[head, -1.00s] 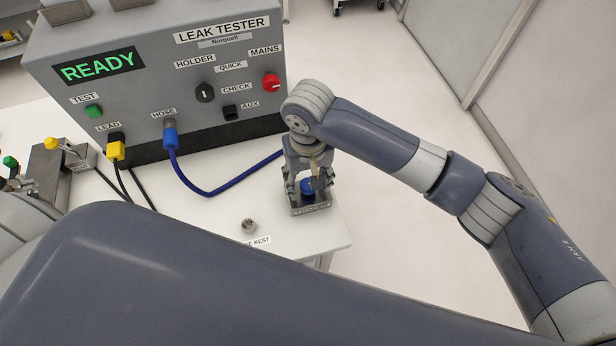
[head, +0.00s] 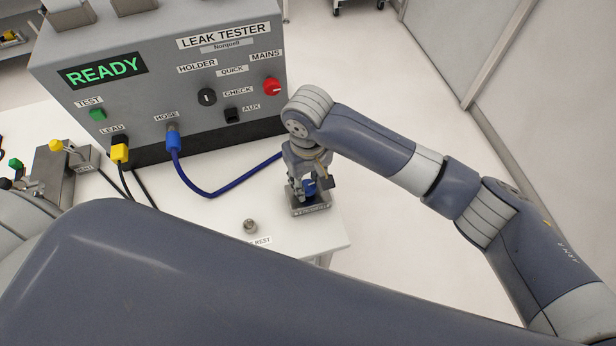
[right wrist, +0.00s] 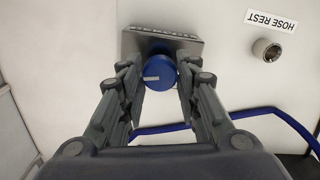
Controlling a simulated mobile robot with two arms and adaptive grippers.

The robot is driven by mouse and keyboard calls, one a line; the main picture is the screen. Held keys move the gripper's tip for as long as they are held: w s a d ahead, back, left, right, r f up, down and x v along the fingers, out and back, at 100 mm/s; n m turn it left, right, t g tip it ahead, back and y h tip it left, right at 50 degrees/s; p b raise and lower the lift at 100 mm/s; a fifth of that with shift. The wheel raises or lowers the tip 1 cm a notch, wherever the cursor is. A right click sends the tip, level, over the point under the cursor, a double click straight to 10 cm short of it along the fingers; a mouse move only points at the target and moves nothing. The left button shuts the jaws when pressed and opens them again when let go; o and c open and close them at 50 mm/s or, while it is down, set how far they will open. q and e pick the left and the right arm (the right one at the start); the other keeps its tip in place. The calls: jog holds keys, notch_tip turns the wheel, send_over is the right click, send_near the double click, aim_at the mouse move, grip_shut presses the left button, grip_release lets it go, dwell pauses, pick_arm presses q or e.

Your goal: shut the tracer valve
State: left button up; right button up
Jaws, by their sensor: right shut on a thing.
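The tracer valve is a blue round knob (head: 309,188) on a small grey base block (head: 311,209) at the right front of the white bench. The right wrist view shows the knob (right wrist: 160,76) with a short white mark on its face, and the block's lettered plate (right wrist: 178,45) behind it. The lettering is too small to read surely. My right gripper (head: 308,184) comes down from above and is shut on the knob, one finger on each side; the right wrist view shows it (right wrist: 157,68) too. My left gripper is out of view.
The leak tester (head: 170,80) stands behind, its display reading READY. A blue hose (head: 215,193) runs from its front toward the valve. A small metal hose rest fitting (head: 250,226) stands left of the valve. The bench's right edge (head: 345,228) is close by.

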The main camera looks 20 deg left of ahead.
jog(key=n+p, duration=0.1)
jog(key=n, duration=0.1)
jog(key=n+p, duration=0.1)
jog(key=shift+r+n, duration=0.2)
jog(key=shift+n, duration=0.2)
jog(key=n+p, duration=0.1)
jog(key=n, duration=0.2)
jog(key=shift+n, duration=0.3)
jog(key=n, duration=0.3)
jog(key=shift+f+n+p, duration=0.1)
jog(key=shift+n+p, duration=0.2)
jog(key=shift+p, duration=0.1)
jog(key=shift+n, duration=2.2)
jog(key=o, duration=1.1)
